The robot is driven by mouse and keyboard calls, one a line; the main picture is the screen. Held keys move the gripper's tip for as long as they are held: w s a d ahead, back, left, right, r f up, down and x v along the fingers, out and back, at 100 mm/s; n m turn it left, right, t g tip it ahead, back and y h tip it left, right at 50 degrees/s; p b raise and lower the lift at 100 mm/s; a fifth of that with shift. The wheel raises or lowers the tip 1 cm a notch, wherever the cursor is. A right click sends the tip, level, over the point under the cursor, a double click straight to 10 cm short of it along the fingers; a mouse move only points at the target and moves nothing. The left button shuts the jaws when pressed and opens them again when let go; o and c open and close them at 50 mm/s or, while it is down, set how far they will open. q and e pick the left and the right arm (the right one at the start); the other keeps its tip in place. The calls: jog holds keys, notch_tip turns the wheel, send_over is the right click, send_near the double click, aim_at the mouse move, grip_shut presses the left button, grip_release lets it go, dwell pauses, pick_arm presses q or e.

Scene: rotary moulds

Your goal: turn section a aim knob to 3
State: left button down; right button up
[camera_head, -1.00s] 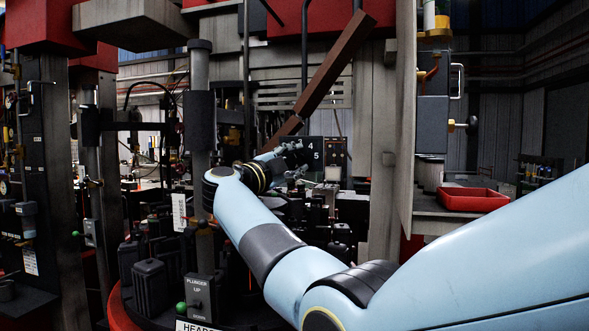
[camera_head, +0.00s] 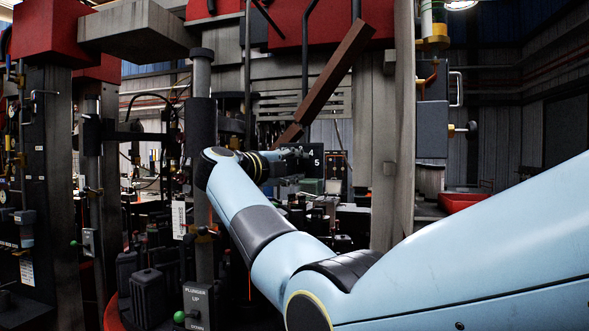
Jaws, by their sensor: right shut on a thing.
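My right arm comes in from the lower right and reaches into the machine. My right gripper (camera_head: 287,162) is small and dark at the arm's far end, pointing right, beside a dark plate with the numbers 4 and 5 (camera_head: 316,158). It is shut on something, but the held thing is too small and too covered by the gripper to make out. I cannot pick out the section a aim knob or its scale for certain. My left gripper is not in view.
A slanting brown beam (camera_head: 330,80) hangs above the gripper. A grey upright post (camera_head: 202,120) stands left of the wrist. A plunger switch box (camera_head: 197,306) stands at lower left. A grey column (camera_head: 383,160) stands right of the gripper. A red tray (camera_head: 458,203) is further right.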

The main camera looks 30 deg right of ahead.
jog(key=shift+f, duration=0.1)
jog(key=o, duration=1.1)
jog(key=shift+o, duration=0.2)
jog(key=shift+a, duration=0.1)
jog(key=v, duration=0.7)
jog(key=shift+a, duration=0.15)
